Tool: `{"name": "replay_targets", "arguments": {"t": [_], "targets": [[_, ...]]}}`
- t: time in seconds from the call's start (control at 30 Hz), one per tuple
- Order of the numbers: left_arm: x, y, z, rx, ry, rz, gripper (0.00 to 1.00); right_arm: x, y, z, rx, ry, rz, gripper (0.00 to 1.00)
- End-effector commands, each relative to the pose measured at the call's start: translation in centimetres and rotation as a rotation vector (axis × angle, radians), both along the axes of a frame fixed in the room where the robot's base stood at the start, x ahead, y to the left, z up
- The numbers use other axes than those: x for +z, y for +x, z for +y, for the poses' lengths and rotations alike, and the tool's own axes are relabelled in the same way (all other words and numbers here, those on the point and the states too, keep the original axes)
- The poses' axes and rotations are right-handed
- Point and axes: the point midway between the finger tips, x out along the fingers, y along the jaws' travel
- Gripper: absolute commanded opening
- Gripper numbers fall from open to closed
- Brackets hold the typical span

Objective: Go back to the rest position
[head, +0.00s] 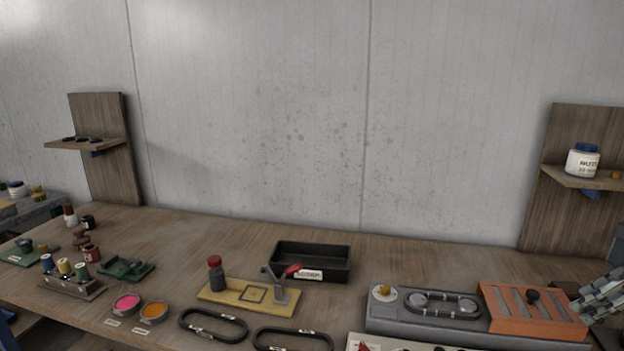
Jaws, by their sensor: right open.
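My right gripper (598,297) shows at the right edge, partly cut off by the frame. It is open, close to the right end of the orange slotted block (532,308), and I see nothing held in it. I cannot tell whether it touches the block. My left gripper is not in view.
Wooden shelves (575,178) stand at both sides. The table's back middle is clear.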

Motion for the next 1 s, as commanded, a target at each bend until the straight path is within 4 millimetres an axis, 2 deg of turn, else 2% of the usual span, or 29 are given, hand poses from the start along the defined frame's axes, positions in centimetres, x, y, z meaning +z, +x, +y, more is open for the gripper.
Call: {"name": "replay_targets", "arguments": {"t": [0.23,0.37,0.47,0.5,0.6,0.7,0.83,0.9,1.0], "targets": [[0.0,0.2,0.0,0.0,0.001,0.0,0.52,-1.5,4.1,6.5,0.042,0.113,-0.114,0.47],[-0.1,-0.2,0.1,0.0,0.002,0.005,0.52,-2.3,6.4,11.7,0.057,0.225,-0.196,0.47],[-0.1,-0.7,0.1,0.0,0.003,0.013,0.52,-2.7,8.1,17.4,0.054,0.37,-0.272,0.47],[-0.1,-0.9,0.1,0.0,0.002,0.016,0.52,-2.7,8.7,20.0,0.046,0.447,-0.304,0.47],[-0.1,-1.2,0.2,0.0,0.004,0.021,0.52,-2.2,9.5,25.9,-0.009,0.666,-0.372,0.47],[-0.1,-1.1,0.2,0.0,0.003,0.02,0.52,-1.3,9.6,30.2,-0.105,0.896,-0.412,0.47],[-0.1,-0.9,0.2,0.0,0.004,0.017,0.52,-0.3,9.1,33.5,-0.289,1.193,-0.425,0.47],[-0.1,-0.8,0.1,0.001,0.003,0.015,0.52,-0.1,8.7,34.1,-0.417,1.346,-0.414,0.47],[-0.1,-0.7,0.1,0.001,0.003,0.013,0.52,-0.7,7.9,34.0,-0.631,1.548,-0.378,0.47]]}}
